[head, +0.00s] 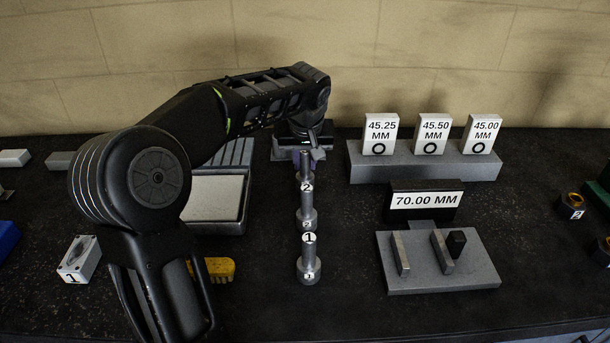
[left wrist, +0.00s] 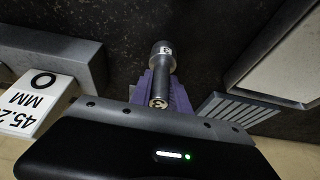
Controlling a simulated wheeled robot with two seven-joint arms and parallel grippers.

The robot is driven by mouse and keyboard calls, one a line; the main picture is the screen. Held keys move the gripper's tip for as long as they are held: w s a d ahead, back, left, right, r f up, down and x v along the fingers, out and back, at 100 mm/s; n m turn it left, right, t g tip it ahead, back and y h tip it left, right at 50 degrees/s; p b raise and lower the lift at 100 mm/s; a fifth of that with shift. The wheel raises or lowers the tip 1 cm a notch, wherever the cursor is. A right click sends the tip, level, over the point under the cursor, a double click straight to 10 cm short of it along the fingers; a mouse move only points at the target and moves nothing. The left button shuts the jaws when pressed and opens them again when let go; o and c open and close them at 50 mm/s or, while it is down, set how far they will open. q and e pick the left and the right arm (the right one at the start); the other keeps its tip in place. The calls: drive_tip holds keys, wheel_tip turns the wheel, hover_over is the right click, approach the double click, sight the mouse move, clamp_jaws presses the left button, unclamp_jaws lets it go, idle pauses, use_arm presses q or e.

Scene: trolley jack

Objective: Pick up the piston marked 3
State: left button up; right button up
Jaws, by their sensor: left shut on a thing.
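The piston marked 3 is a grey metal piece with a thin stem and a wider round end; in the left wrist view (left wrist: 160,70) its stem end shows a 3. My left gripper (left wrist: 158,92) has purple fingers on both sides of that stem and is shut on it. In the head view the gripper (head: 317,150) is at the back of a row of pistons, and the piston marked 3 is partly hidden there. I cannot tell whether its wide end touches the bench. The piston marked 2 (head: 306,215) and the piston marked 1 (head: 309,265) stand upright in front. My right gripper is not in view.
A grey block (head: 425,166) with three size plates stands at back right, behind a 70.00 MM sign (head: 427,201) and a grey stand (head: 440,280). A pale tray (head: 212,200) lies left of the pistons, with a yellow object (head: 219,268) in front.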

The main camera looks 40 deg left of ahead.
use_arm(q)
clamp_jaws()
idle(0.8)
drive_tip(key=shift+r, duration=0.2)
wheel_tip(320, 180, up, 10)
drive_tip(key=shift+f, duration=0.15)
idle(0.9)
